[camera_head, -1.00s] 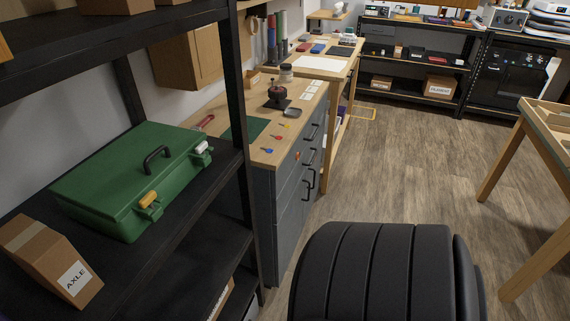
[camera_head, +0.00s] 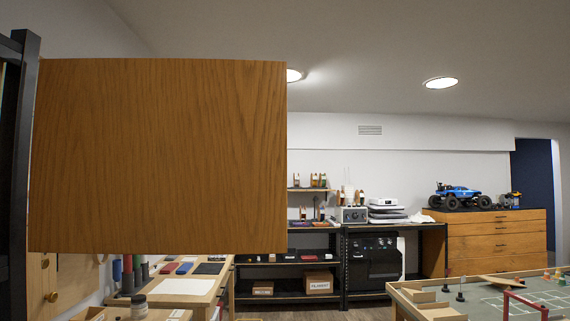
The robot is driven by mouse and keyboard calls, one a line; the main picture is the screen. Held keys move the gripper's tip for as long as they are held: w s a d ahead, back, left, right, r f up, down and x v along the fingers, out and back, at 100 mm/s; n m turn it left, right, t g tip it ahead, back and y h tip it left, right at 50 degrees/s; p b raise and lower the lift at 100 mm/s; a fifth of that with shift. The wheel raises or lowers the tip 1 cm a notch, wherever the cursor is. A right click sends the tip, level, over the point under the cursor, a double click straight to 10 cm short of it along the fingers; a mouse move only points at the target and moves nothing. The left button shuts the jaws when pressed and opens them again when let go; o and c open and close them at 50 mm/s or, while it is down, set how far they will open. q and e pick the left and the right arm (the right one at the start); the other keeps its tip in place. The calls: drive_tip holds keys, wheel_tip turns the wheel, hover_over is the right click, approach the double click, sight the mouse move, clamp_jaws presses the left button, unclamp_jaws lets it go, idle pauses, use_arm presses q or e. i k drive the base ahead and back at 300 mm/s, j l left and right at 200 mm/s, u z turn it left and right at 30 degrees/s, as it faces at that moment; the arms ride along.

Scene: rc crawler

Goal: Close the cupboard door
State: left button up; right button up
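A large brown wood-grained panel (camera_head: 160,155), which looks like the cupboard door standing open, fills the upper left of the head view. Its broad face is turned towards me, and it hides the wall and whatever is behind it. No handle shows on this face. The cupboard's inside and its hinges cannot be made out. Neither of my grippers is in view.
A black shelf post (camera_head: 17,160) stands close at the far left. A black shelf (camera_head: 281,270) and a wooden drawer chest (camera_head: 497,245) stand at the back. A table (camera_head: 480,299) is at lower right.

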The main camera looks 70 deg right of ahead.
sight(131, 156)
drive_tip(key=l+z, duration=0.25)
drive_tip(key=z, duration=0.15)
drive_tip(key=l+z, duration=0.4)
drive_tip(key=i+l+z, duration=0.1)
drive_tip(key=z, duration=0.3)
drive_tip(key=i+l+z, duration=0.15)
drive_tip(key=z, duration=0.3)
drive_tip(key=i+l+u, duration=0.3)
drive_tip(key=u, duration=0.15)
drive_tip(key=i+l+u, duration=0.25)
drive_tip(key=l+u, duration=0.15)
drive_tip(key=l, duration=0.15)
drive_tip(key=l+u, duration=0.2)
drive_tip(key=u, duration=0.2)
drive_tip(key=i+l+u, duration=0.1)
drive_tip(key=l+u, duration=0.15)
drive_tip(key=u, duration=0.15)
drive_tip(key=l+u, duration=0.2)
drive_tip(key=u, duration=0.25)
drive_tip(key=l+u, duration=0.25)
drive_tip(key=u, duration=0.15)
drive_tip(key=l+u, duration=0.2)
drive_tip(key=u, duration=0.2)
drive_tip(key=k+u, duration=0.1)
drive_tip(key=k, duration=0.35)
